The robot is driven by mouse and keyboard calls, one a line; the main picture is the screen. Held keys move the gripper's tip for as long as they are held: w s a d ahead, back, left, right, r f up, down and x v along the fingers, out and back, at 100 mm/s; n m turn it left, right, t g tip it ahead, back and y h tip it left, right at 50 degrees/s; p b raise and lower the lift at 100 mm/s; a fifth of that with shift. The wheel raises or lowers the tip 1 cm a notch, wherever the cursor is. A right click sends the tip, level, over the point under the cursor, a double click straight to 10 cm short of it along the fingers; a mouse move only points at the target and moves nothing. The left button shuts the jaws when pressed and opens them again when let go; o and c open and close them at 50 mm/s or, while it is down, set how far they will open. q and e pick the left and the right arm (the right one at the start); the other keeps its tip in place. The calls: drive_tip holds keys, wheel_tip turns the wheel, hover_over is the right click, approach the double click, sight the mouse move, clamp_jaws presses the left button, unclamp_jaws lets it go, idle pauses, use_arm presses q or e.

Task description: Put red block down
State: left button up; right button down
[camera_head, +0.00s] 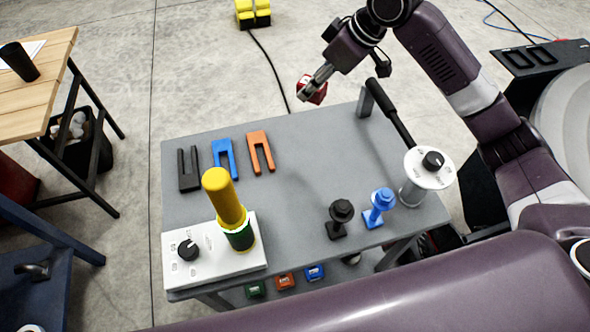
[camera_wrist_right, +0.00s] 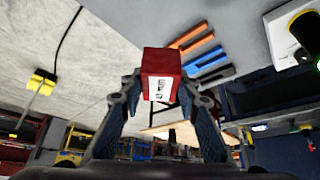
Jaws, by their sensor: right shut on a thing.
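The red block (camera_head: 312,89) is held by my right gripper (camera_head: 316,82), near the far edge of the grey table in the head view. In the right wrist view the red block (camera_wrist_right: 161,74) sits between the two fingertips of the right gripper (camera_wrist_right: 163,92), with a white label facing the camera. My right gripper is shut on it. From the head view I cannot tell exactly how high it is above the table or floor. My left gripper is not in view.
The grey table (camera_head: 290,190) carries black (camera_head: 188,168), blue (camera_head: 224,159) and orange (camera_head: 260,152) forks, a yellow-topped cylinder (camera_head: 224,198) on a white box, black (camera_head: 340,217) and blue (camera_head: 379,206) knobbed pieces, and a white dial unit (camera_head: 428,168). Its middle is clear.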

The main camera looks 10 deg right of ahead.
drive_tip(key=shift+w+f, duration=0.15)
drive_tip(key=shift+f, duration=0.05)
drive_tip(key=p, duration=0.3)
hover_over(301, 147)
drive_tip(key=s+d, duration=0.1)
drive_tip(key=f, duration=1.4)
drive_tip(key=shift+d+f, duration=0.1)
drive_tip(key=shift+d, duration=0.1)
wheel_tip(301, 147, down, 4)
drive_tip(key=shift+f, duration=0.6)
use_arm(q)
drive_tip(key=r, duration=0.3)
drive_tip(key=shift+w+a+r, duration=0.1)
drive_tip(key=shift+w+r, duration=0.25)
use_arm(e)
drive_tip(key=c, duration=1.9)
unclamp_jaws()
drive_tip(key=shift+s+f, duration=0.1)
drive_tip(key=shift+f, duration=0.1)
drive_tip(key=o, duration=0.4)
drive_tip(key=shift+o, duration=0.2)
drive_tip(key=shift+r, duration=0.1)
